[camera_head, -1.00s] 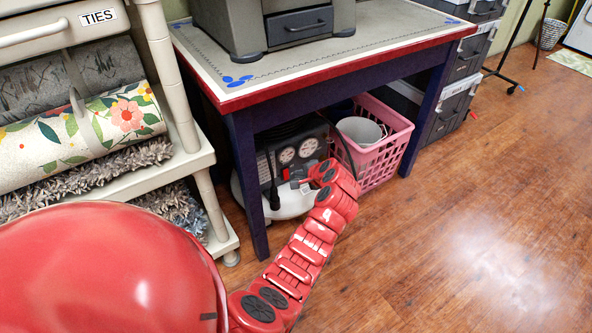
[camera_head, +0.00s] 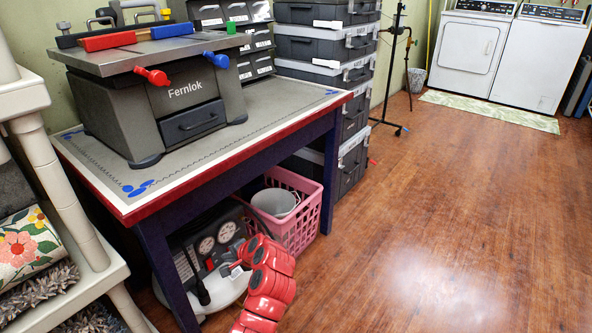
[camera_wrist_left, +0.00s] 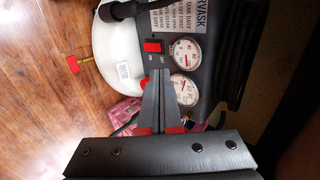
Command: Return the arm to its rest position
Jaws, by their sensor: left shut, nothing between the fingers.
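My left arm (camera_head: 268,282), red and segmented, comes in at the bottom of the head view and reaches toward the space under the table. In the left wrist view, my left gripper (camera_wrist_left: 158,92) has its two dark fingers together with nothing between them. It is in front of the air compressor (camera_wrist_left: 205,50), near its gauges and red switch. The compressor (camera_head: 203,245) also shows under the table in the head view. I cannot tell whether the fingertips touch it. My right gripper is out of view.
The table (camera_head: 240,155) stands over the compressor and a pink basket (camera_head: 303,228) with a bucket (camera_head: 273,202). A grey Fernlok machine (camera_head: 170,100) is on top. A shelf (camera_head: 70,195) stands at left. The floor (camera_head: 430,230) at right is open.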

